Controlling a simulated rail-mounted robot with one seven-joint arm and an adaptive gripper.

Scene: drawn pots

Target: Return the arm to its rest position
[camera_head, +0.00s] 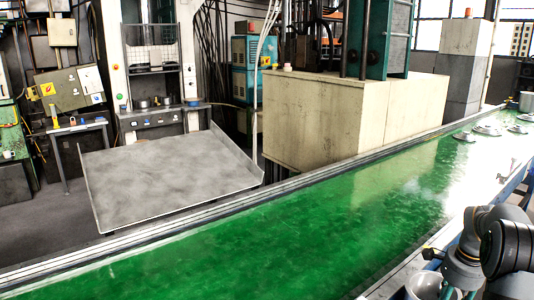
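My dark arm (505,248) reaches in at the lower right corner. My gripper (459,293) points down at the bottom edge, and its fingertips are cut off or too small to read. A metal pot (424,287) stands just left of my gripper, partly cut by the bottom edge. I cannot tell whether the gripper touches it.
A glossy green conveyor (300,240) runs diagonally and is clear in its middle. Several metal lids (488,130) and a pot (526,101) lie at its far right end. A grey metal tray table (170,175) and pale blocks (325,120) stand behind the conveyor.

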